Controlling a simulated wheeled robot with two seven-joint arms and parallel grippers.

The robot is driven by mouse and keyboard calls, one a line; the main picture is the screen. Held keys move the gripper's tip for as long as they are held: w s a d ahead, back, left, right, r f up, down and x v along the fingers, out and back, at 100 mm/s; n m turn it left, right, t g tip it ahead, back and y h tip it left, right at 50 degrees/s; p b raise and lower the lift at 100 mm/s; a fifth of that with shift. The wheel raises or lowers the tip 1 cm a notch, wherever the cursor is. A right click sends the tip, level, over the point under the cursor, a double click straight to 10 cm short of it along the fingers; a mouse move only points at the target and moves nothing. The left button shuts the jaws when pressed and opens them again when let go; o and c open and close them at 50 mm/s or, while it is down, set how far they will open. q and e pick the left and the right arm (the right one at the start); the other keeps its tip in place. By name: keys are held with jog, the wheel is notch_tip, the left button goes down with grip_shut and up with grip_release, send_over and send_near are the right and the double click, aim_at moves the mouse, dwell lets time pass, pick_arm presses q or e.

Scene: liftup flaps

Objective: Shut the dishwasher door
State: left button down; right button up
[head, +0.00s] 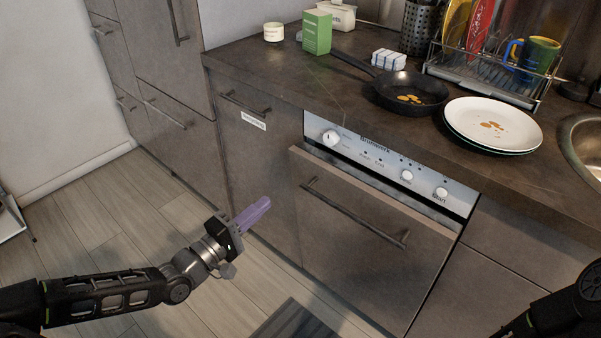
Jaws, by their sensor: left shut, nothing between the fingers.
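The dishwasher door (350,262) is a grey-brown front panel with a long dark bar handle (352,212). It stands nearly upright, its top edge tilted a little out from the silver control panel (385,165), with a narrow gap between them. My left gripper (262,203), with purple fingers, is shut and empty. In the picture it lies to the left of the door, in front of the neighbouring cabinet, apart from the handle. My right arm shows at the lower right corner; its gripper is out of view.
The dark countertop above holds a frying pan (408,91), stacked plates (490,126), a dish rack (480,72) and a green box (317,32). A sink (588,145) is at the right. A dark mat (295,322) lies on the floor before the door. Floor at left is clear.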

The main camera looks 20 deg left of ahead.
aim_at(309, 166)
pick_arm(q)
jog(key=b+x, duration=0.3)
jog(key=x, duration=1)
jog(key=shift+w+d, duration=0.15)
jog(key=shift+w, duration=0.35)
